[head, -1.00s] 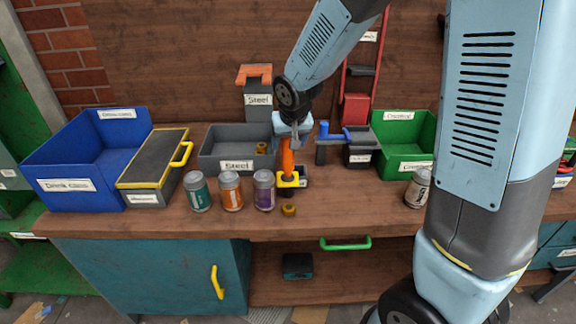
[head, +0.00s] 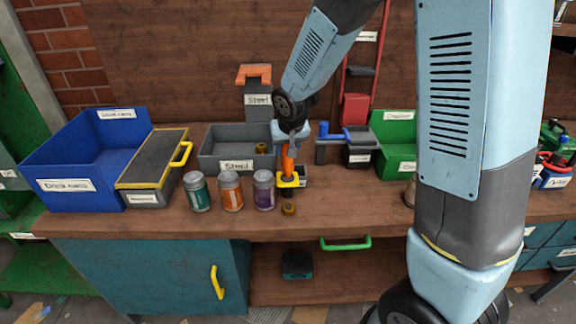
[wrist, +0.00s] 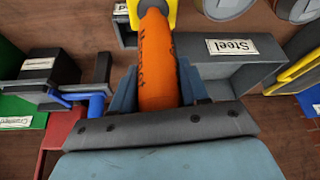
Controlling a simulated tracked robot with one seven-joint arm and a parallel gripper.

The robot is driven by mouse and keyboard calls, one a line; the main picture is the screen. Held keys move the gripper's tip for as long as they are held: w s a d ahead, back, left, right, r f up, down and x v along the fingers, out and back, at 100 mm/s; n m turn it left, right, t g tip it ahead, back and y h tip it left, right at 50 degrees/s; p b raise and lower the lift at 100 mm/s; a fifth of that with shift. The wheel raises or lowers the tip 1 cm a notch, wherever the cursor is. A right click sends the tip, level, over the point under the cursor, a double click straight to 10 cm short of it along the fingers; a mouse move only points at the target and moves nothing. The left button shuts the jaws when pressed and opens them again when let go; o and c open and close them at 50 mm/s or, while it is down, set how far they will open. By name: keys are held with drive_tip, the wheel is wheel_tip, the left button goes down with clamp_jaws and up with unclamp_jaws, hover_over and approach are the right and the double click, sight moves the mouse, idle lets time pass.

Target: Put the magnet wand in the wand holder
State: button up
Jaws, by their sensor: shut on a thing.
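The orange magnet wand (head: 288,160) stands upright in the head view, with lettering on its side in the wrist view (wrist: 157,65). My gripper (head: 291,146) is shut on its upper part, and the fingers flank it in the wrist view (wrist: 158,100). The wand holder (head: 288,182) shows a yellow collar with a grey labelled part beside it. The wand's lower part goes down into the yellow collar, which also shows in the wrist view (wrist: 168,12). The wand's lower end is hidden.
A grey steel bin (head: 236,165) stands left of the holder. Teal, orange and purple-labelled jars (head: 264,190) stand in front of it. A brass piece (head: 289,210) lies in front of the holder. A green bin (head: 395,160) and a blue-handled block (head: 332,145) stand to the right.

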clamp_jaws()
drive_tip(key=shift+r, duration=0.1)
idle(0.3)
